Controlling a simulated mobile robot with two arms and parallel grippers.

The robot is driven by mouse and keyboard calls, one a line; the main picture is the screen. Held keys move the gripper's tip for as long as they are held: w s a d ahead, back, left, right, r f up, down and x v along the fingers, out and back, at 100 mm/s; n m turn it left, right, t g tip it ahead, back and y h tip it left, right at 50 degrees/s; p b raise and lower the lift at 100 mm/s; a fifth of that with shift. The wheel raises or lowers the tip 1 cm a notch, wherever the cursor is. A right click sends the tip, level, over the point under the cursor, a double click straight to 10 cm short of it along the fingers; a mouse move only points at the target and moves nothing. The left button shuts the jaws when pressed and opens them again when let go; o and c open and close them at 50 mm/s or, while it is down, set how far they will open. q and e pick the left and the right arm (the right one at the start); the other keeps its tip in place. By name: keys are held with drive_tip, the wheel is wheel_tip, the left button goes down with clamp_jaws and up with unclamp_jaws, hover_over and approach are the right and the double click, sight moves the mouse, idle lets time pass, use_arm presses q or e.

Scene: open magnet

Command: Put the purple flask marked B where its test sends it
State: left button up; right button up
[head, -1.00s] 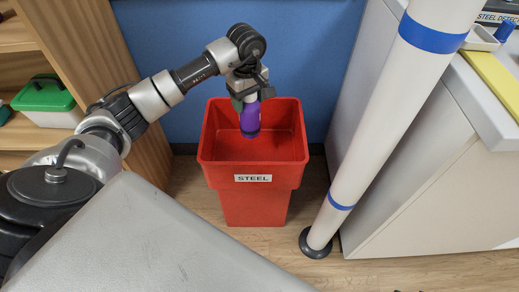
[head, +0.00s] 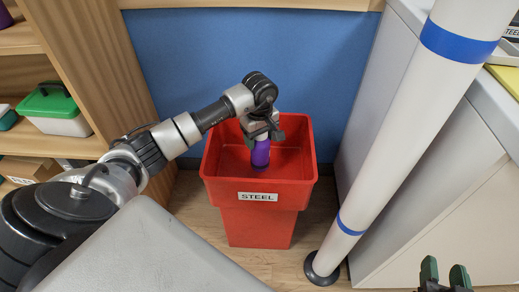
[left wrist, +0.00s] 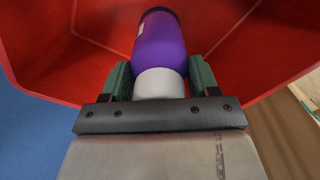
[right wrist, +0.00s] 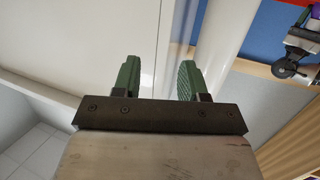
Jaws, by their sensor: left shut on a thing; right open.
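The purple flask (head: 260,155) hangs from my left gripper (head: 262,133) over the open red bin (head: 262,220) labelled STEEL. In the left wrist view my left gripper (left wrist: 160,82) is shut on the flask's white neck, and the purple body (left wrist: 159,45) points into the red bin (left wrist: 60,40). A pale label shows at the body's edge, but I cannot read its letter. My right gripper (head: 445,275) is at the lower right of the head view. In the right wrist view it is open and empty (right wrist: 160,80).
A white post with blue bands (head: 400,140) stands just right of the bin. A grey-white counter (head: 440,170) is behind the post. Wooden shelves at the left hold a box with a green lid (head: 52,108). A blue wall (head: 240,60) is behind the bin.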

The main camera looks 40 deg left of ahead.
sight(260, 159)
use_arm(q)
wheel_tip(260, 159, down, 4)
drive_tip(key=shift+r+b, duration=0.1)
drive_tip(key=shift+b, duration=0.45)
drive_tip(key=shift+f, duration=0.2)
use_arm(e)
drive_tip(key=shift+w+a+r+t+y, duration=0.1)
drive_tip(key=shift+a+r+t+y, duration=0.05)
drive_tip(key=shift+r+t, duration=0.45)
drive_tip(key=shift+w+a+r+t+y, duration=0.1)
drive_tip(key=shift+a+r+t+y, duration=0.1)
drive_tip(key=shift+r+t, duration=0.35)
drive_tip(key=shift+w+a+r+t+y, duration=0.15)
drive_tip(key=shift+r+t, duration=0.3)
drive_tip(key=shift+r, duration=0.3)
use_arm(q)
drive_tip(key=shift+f, duration=0.1)
drive_tip(key=o, duration=1.5)
drive_tip(key=shift+c, duration=0.2)
use_arm(e)
drive_tip(key=shift+s+r, duration=0.1)
drive_tip(key=shift+r, duration=0.15)
